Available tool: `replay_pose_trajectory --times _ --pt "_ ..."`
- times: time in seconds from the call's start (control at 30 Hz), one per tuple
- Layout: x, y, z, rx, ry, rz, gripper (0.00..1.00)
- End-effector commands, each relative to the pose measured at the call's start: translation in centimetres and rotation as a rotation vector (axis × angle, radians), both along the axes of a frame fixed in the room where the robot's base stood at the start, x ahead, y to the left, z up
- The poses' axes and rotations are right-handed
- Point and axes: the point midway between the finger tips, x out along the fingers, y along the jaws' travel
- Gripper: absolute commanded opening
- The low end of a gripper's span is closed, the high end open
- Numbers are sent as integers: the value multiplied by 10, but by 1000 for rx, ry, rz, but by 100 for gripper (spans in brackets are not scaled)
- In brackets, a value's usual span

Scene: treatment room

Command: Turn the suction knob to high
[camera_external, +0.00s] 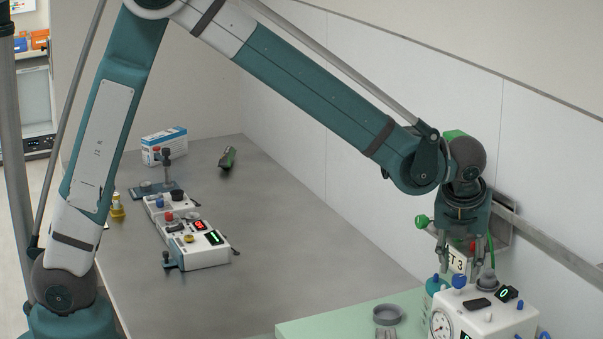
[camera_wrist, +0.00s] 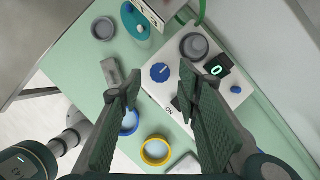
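The suction unit (camera_external: 490,318) is a white box with a round gauge on its front at the lower right of the external view. On its top is a blue round knob (camera_external: 459,281), seen from above in the wrist view (camera_wrist: 160,72) with a pale pointer mark; I cannot read its setting. A small dark display (camera_wrist: 217,68) beside it shows a green 0. My gripper (camera_external: 461,264) hangs pointing down just above the unit. In the wrist view my gripper (camera_wrist: 160,80) is open, its two fingers apart on either side of the knob's line of sight, with nothing between them.
Blue (camera_wrist: 129,122) and yellow (camera_wrist: 156,151) rings lie on the green surface (camera_wrist: 85,80). The grey table's middle (camera_external: 300,240) is clear.

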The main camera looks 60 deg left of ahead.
Motion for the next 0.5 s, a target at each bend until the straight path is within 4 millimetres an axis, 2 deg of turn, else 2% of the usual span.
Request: replay_pose_trajectory --times 0.2,0.5 --pt "6 6 -20 0 0 1 34" --pt "9 9 -31 0 0 1 34"
